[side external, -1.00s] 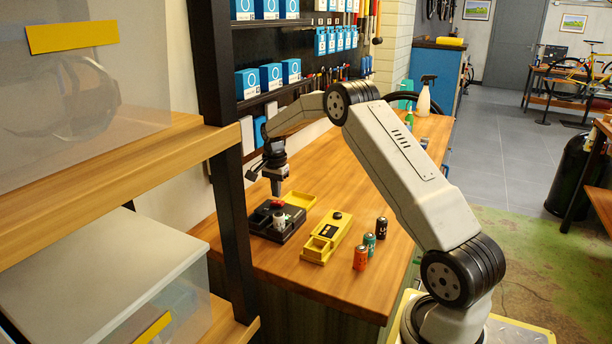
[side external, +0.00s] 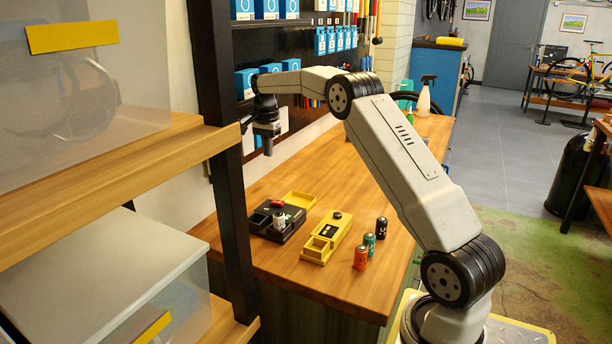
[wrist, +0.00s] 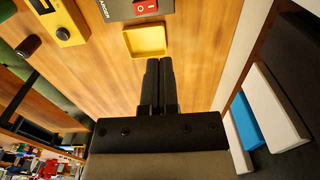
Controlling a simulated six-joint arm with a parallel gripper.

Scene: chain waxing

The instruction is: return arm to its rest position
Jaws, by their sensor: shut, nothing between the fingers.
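My gripper (side external: 267,152) is raised above the workbench (side external: 328,185), near the wall shelves. In the wrist view its two dark fingers (wrist: 159,62) are together with nothing between them. Below it in the side view stands a black device (side external: 268,222) with a red switch and a light cylinder (side external: 279,221) standing in it. A yellow tray (side external: 298,199) lies against the device's far side; the tray also shows in the wrist view (wrist: 145,40). My gripper touches none of these.
A yellow box (side external: 321,246) with a black knob sits right of the black device. Orange (side external: 360,258), green (side external: 369,244) and black (side external: 381,228) cylinders stand beside it. A dark shelf post (side external: 229,200) rises at left.

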